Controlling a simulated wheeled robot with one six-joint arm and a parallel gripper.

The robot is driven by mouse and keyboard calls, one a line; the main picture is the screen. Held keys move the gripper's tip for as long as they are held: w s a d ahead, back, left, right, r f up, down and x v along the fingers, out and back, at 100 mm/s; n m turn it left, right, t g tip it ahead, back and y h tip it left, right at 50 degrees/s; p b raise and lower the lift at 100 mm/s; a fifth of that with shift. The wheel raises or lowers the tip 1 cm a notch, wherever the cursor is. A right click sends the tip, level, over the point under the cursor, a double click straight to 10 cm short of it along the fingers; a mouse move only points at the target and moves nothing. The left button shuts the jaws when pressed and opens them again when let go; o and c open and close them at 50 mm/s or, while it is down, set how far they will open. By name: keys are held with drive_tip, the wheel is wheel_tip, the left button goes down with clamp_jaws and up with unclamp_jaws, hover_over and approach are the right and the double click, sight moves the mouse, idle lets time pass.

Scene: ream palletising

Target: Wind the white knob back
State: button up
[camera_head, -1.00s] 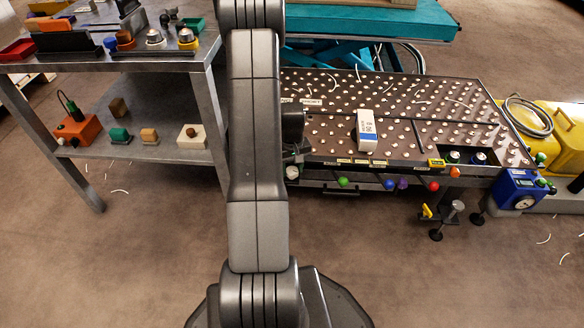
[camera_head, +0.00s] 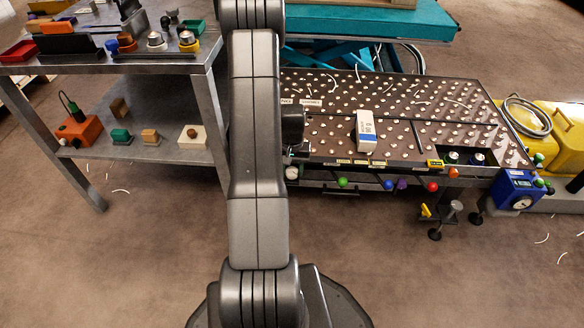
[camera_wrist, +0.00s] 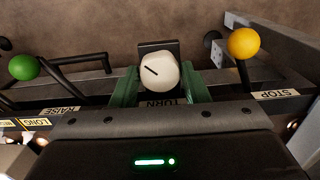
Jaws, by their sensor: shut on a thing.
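The white knob (camera_wrist: 160,70) sits at the middle of the wrist view, above a label reading TURN, with a dark slanted line on its face. My gripper (camera_wrist: 158,84) has its green fingers on either side of the knob and is shut on it. In the head view the white knob (camera_head: 292,172) shows small at the front edge of the ball table, just right of my arm. My gripper is mostly hidden behind my arm there.
A green ball lever (camera_wrist: 24,67) by RAISE and a yellow ball lever (camera_wrist: 243,43) by STOP flank the knob. A white and blue ream (camera_head: 366,132) lies on the ball table (camera_head: 420,110). A grey shelf bench (camera_head: 190,68) stands at left.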

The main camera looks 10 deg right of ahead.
sight(292, 171)
drive_tip(key=o, duration=1)
drive_tip(key=shift+c, duration=0.2)
wheel_tip(292, 171, up, 14)
drive_tip(key=p, duration=0.4)
drive_tip(key=shift+p, duration=0.4)
drive_tip(key=shift+f, duration=0.1)
wheel_tip(292, 171, down, 14)
drive_tip(key=b, duration=0.5)
drive_tip(key=shift+f, duration=0.1)
drive_tip(key=shift+r+n, duration=0.2)
drive_tip(key=shift+n, duration=0.1)
